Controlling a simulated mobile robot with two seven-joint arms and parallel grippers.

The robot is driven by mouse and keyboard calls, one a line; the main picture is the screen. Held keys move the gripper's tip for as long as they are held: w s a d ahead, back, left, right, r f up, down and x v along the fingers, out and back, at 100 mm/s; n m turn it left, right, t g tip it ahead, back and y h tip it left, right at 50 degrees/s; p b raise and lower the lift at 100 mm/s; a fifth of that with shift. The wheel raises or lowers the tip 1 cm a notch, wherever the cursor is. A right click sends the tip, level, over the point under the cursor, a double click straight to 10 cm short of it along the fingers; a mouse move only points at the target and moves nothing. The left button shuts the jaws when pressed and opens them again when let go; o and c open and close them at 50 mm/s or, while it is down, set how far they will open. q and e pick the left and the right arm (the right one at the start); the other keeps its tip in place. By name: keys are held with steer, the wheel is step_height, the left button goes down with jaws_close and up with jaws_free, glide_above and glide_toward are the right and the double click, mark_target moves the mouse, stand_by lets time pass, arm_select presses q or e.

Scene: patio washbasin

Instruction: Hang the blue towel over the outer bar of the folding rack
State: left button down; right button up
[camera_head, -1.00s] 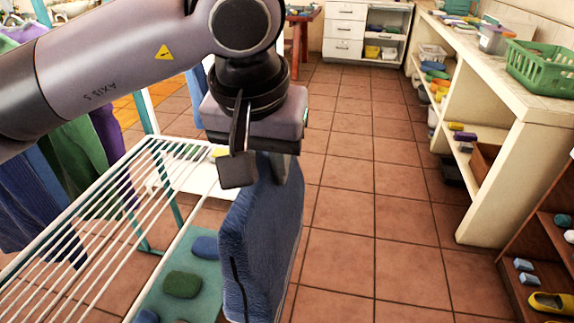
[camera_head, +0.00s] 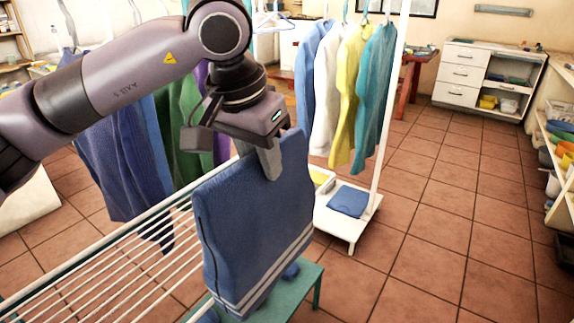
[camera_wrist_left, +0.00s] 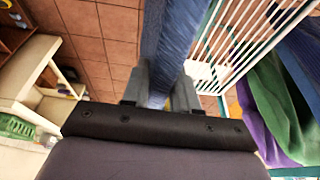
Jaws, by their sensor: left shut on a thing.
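The blue towel (camera_head: 255,220) has white stripes near its lower end and hangs from my left gripper (camera_head: 270,165). That gripper is shut on the towel's top edge. In the left wrist view the towel (camera_wrist_left: 168,45) runs up from between the fingers (camera_wrist_left: 155,88). The folding rack (camera_head: 110,270) has several white bars and lies to the left of and behind the towel in the head view. The towel hides the rack's right end, so I cannot tell whether it touches a bar. The rack's bars (camera_wrist_left: 255,35) also show right of the towel in the left wrist view. My right gripper is not in view.
A white clothes stand (camera_head: 385,130) with several hanging garments stands behind the towel. Blue, green and purple clothes (camera_head: 125,140) hang at the left. A teal low bench (camera_head: 305,290) is under the towel. The tiled floor (camera_head: 440,240) at right is clear.

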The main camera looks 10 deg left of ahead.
arm_select(q)
steer(key=shift+w+a, duration=0.3)
steer(key=shift+a, duration=0.35)
steer(key=shift+w+a, duration=0.3)
steer(key=shift+a, duration=0.35)
steer(key=shift+w+a, duration=0.25)
steer(key=shift+a, duration=0.45)
steer(key=shift+w+a, duration=0.3)
steer(key=shift+a, duration=0.35)
